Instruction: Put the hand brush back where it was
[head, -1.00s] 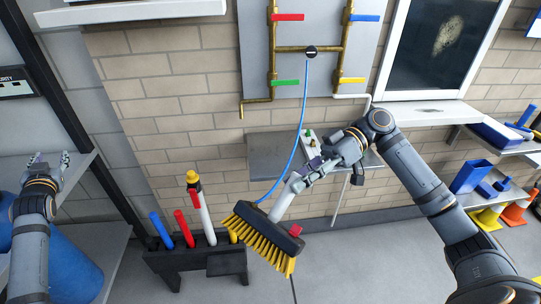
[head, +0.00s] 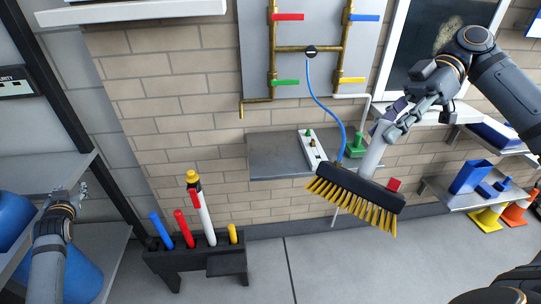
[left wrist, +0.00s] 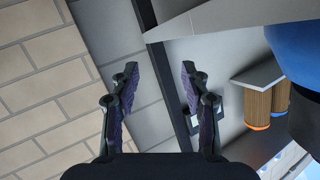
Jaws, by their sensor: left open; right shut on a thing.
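The hand brush (head: 358,185) has a black head, yellow bristles and a pale grey handle. My right gripper (head: 393,120) is shut on the upper end of its handle. The brush hangs tilted in the air in front of the grey wall shelf, bristles down. My left gripper (head: 82,192) is open and empty at the left, by the shelving; its fingers also show apart in the left wrist view (left wrist: 160,90).
A black rack (head: 195,260) with several coloured tubes stands on the floor. The wall shelf (head: 270,158) bears a white strip (head: 313,148) and a green item (head: 355,147). A blue hose (head: 325,105) hangs from the pipes. A right shelf (head: 470,200) holds blue bins (head: 470,177). The middle floor is clear.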

